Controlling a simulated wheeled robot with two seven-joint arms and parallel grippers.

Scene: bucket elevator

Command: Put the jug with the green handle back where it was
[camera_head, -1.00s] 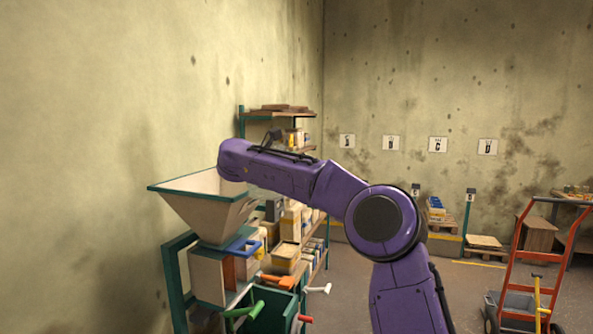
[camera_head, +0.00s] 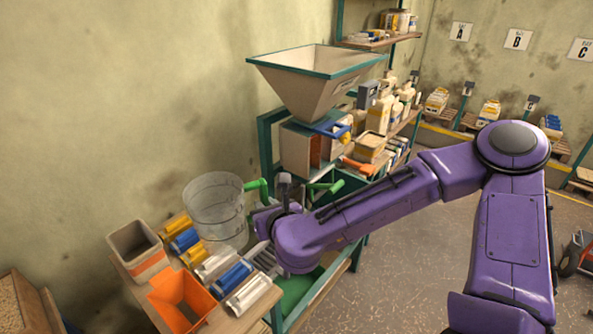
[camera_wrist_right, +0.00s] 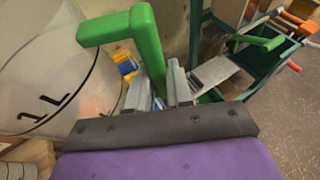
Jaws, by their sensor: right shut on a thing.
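The jug (camera_head: 213,205) is clear and stands upright at the left of the head view, with a green handle (camera_head: 258,187) on its right side. My right gripper (camera_head: 264,212) is at the handle side, shut on the handle. In the right wrist view, the jug (camera_wrist_right: 45,75) with dark markings fills the left, and its green handle (camera_wrist_right: 146,45) runs down to the fingers of my right gripper (camera_wrist_right: 168,88). I cannot tell whether the jug's base touches the bench top. My left gripper is not in view.
The bench (camera_head: 257,308) holds an orange square funnel (camera_head: 182,300), a grey square container (camera_head: 137,248) and several blue, yellow and silver rolls close to the jug. A large hopper (camera_head: 310,85) stands behind. Shelves with containers run along the wall. Open floor lies right.

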